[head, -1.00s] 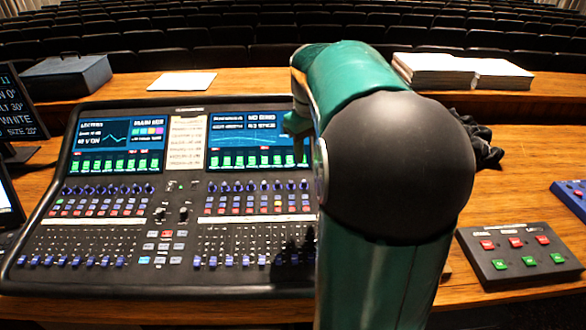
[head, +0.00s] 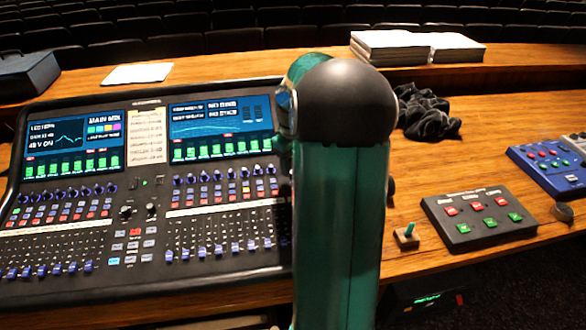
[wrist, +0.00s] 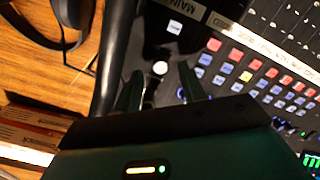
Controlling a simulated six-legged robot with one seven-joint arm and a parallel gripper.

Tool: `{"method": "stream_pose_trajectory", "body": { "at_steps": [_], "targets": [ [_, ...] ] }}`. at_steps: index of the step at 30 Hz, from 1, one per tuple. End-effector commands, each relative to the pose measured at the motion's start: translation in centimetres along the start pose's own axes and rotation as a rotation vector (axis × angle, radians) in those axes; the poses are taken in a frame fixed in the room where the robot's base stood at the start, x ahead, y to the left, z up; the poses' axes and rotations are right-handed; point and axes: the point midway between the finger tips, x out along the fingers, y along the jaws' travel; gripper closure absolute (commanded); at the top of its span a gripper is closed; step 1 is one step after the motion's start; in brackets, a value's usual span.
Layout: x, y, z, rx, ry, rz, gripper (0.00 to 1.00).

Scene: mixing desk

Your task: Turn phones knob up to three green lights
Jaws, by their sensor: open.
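No phones label is legible, so I cannot tell which knob is the phones knob. The black mixing desk (head: 60,258) stands at left in the head view, with two dark round knobs, one (head: 126,212) left of the other (head: 151,209), in its middle section. In the wrist view my gripper (wrist: 160,88) is open above the desk's dark edge. A small pale round spot (wrist: 160,68) shows just beyond and between the fingertips; I cannot tell if it is a knob or touched. My arm hides the gripper and the desk's right edge in the head view.
A button box (head: 480,215) with red and green buttons, a small joystick (head: 408,234) and a blue box (head: 550,160) stand at right. Black cloth (head: 428,115) and papers (head: 390,46) lie behind. A curved black band (wrist: 50,40) lies on wood in the wrist view.

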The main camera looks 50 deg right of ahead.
Motion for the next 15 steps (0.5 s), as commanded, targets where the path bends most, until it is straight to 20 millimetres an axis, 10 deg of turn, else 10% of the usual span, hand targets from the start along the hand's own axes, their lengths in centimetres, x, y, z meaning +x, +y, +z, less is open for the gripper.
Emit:
{"method": "stream_pose_trajectory", "body": {
  "at_steps": [15],
  "targets": [
    [2.2,0.0,0.0,0.000,0.000,0.000,0.63]
  ]
}}
